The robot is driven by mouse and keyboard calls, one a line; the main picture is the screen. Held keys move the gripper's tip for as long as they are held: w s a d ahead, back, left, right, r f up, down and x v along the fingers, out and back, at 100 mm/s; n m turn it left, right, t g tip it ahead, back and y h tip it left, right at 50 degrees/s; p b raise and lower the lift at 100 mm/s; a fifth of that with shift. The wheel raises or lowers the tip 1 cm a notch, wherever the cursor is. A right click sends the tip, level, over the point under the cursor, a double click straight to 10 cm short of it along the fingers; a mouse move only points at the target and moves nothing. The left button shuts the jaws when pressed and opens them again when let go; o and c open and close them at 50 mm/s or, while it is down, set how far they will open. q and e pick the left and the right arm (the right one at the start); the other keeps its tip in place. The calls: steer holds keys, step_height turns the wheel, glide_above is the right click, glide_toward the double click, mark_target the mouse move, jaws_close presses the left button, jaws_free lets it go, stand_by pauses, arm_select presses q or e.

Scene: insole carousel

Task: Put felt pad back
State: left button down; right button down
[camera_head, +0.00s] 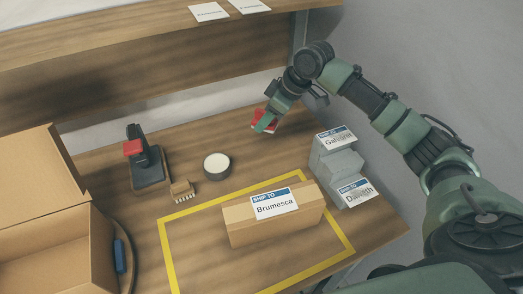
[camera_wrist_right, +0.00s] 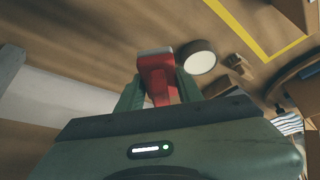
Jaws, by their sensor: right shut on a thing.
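My right gripper (camera_head: 265,120) is above the back of the table, shut on a red block (camera_head: 257,127). In the right wrist view the red block (camera_wrist_right: 157,68) sits between the two green fingers of the right gripper (camera_wrist_right: 158,92), with a pale grey band along its far end. It is the only pad-like thing I see held; I cannot tell for sure that it is felt. A round dark dish (camera_head: 217,172) with a white top stands to the left of the gripper. It also shows in the right wrist view (camera_wrist_right: 200,58). My left gripper is out of view.
A black stand with a red part (camera_head: 149,168) and a small brush (camera_head: 182,190) stand left of the dish. A carton labelled Brumesca (camera_head: 273,222) lies inside the yellow outline (camera_head: 170,250). Grey labelled parcels (camera_head: 335,160) are at the right; an open box (camera_head: 45,235) is at the left.

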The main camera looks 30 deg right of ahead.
steer(key=p, duration=0.1)
glide_above(259, 159)
steer(key=s+d, duration=0.1)
steer(key=f, duration=0.9)
steer(key=shift+s+d, duration=0.1)
steer(key=shift+s, duration=0.1)
step_height(259, 159, down, 4)
steer(key=shift+p, duration=0.45)
steer(key=shift+f, duration=0.3)
steer(key=shift+f, duration=0.55)
steer(key=c, duration=0.9)
jaws_free()
steer(key=shift+r, duration=0.1)
